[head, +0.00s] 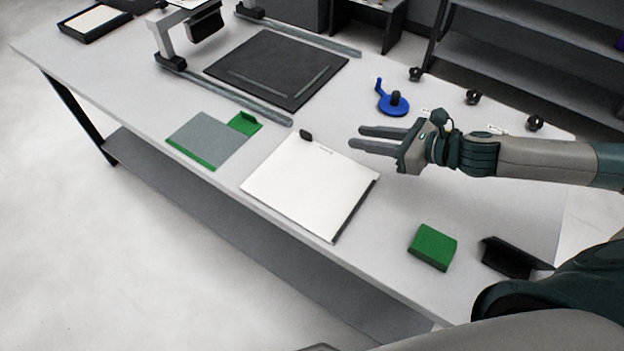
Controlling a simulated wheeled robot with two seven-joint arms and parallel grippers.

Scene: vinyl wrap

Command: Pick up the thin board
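A thin grey board (207,138) lies at the table's front left, with a green holder (246,124) showing at its right corner and front edge. A white flat panel (310,187) with a dark right edge lies to its right, and a small black knob (306,134) stands at its back edge. I cannot tell which of the two the task means. My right gripper (357,137) is open and empty, its fingers apart and pointing left, close to the panel's back right corner in the picture. My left gripper is out of view.
A black plate (277,68) lies between metal rails with a gantry (180,38) at its left. A blue round tool (393,102) and several black knobs stand at the back right. A green block (433,247) and a black angled piece (512,257) lie at the front right.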

